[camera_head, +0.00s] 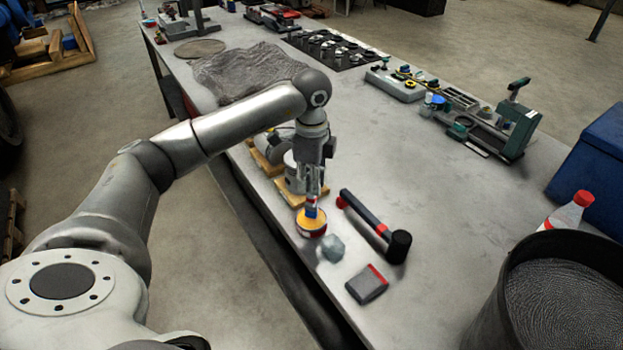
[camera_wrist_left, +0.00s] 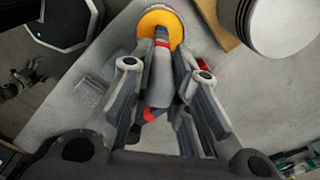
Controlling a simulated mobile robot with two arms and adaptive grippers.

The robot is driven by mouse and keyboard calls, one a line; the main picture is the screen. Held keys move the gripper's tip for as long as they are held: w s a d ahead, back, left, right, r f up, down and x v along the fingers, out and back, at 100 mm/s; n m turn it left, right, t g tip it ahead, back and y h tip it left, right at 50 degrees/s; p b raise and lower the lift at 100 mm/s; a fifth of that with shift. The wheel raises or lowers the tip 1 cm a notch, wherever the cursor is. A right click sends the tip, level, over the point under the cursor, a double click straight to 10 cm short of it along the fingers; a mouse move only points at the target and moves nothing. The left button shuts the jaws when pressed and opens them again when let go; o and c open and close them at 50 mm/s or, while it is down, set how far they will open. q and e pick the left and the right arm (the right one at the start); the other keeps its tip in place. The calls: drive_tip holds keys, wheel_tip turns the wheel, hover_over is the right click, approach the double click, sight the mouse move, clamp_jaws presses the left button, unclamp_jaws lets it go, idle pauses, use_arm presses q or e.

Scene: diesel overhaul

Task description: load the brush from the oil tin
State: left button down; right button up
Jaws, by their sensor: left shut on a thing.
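The oil tin (camera_head: 311,231) is a small round open tin with yellow-orange oil, standing near the table's left edge. It also shows at the top of the left wrist view (camera_wrist_left: 150,22). My left gripper (camera_head: 314,188) is above the tin, pointing down, shut on the brush (camera_head: 311,209). The brush has a blue band, and its grey handle lies between my fingers in the left wrist view (camera_wrist_left: 160,78). Its lower end overlaps the tin's opening. I cannot tell how deep the bristles reach. My right gripper is not in view.
A mallet (camera_head: 370,217) lies just right of the tin. A pale blue-grey cloth-like lump (camera_head: 331,248) and a grey-and-red pad (camera_head: 368,284) lie in front. A black bucket (camera_head: 495,300) and a red-capped bottle (camera_head: 568,215) stand right. The table's middle is clear.

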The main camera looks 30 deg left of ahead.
use_arm(q)
drive_tip(key=shift+f, duration=0.3)
drive_tip(key=shift+f+b, duration=0.15)
drive_tip(key=shift+b, duration=0.15)
drive_tip(key=shift+f, duration=0.1)
idle(1.1)
wheel_tip(320, 180, up, 2)
drive_tip(key=shift+p, duration=0.8)
drive_tip(key=shift+r+p, duration=1.8)
drive_tip(key=shift+r, duration=0.8)
drive_tip(key=shift+f, duration=0.1)
